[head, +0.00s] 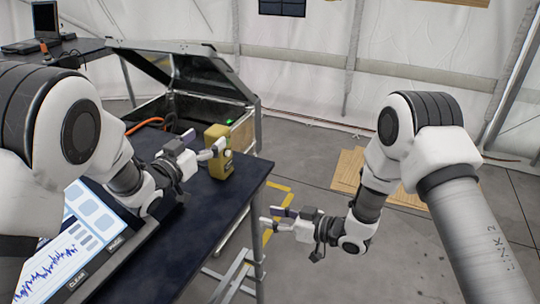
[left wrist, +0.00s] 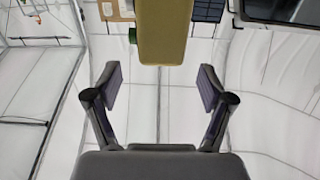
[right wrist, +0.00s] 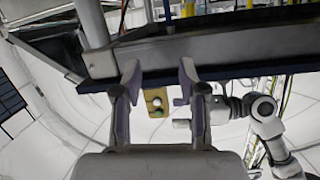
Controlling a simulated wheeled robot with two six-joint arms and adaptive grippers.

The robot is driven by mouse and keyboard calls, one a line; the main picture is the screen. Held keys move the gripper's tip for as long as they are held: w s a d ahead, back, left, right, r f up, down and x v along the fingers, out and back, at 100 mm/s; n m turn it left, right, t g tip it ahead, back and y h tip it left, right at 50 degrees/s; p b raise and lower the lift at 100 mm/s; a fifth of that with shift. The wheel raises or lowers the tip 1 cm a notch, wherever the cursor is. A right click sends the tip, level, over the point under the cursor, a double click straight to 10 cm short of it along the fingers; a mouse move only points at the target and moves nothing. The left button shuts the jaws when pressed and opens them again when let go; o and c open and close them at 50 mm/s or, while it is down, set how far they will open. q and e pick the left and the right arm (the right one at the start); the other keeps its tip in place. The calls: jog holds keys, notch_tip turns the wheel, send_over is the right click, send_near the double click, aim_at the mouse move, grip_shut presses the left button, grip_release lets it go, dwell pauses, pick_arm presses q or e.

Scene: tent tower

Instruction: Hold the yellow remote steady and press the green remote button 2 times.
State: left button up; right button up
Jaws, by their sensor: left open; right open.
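The yellow remote (head: 217,160) stands upright on the dark table (head: 205,205) near its right edge. My left gripper (head: 198,146) is open just left of it. In the left wrist view the remote (left wrist: 164,30) is ahead of the two spread fingers, roughly centred between them. My right gripper (head: 272,217) is open and empty, beyond the table's right edge and lower in the picture. In the right wrist view the remote's face (right wrist: 156,103) shows small round buttons between my fingers, some distance ahead.
An open metal case (head: 200,100) stands behind the table, with a small green spot (head: 229,121) near the remote. A screen panel (head: 85,235) lies on the table at left. A wooden pallet (head: 350,170) is on the floor. The space around my right gripper is open.

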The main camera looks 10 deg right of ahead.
aim_at(222, 126)
pick_arm(q)
jog(key=shift+w+d, duration=0.1)
jog(key=shift+w, duration=0.1)
jog(key=x, duration=0.7)
jog(key=shift+f, duration=0.15)
jog(key=shift+w+d, duration=0.15)
jog(key=shift+w, duration=0.1)
pick_arm(e)
jog(key=w+r+n+t+y, duration=0.1)
jog(key=w+r+n, duration=0.3)
jog(key=r, duration=1.2)
jog(key=shift+w+y, duration=0.7)
jog(key=shift+y, duration=0.1)
jog(key=shift+r, duration=0.1)
pick_arm(q)
jog(key=c, duration=1.5)
jog(key=shift+o, duration=0.2)
pick_arm(e)
grip_shut()
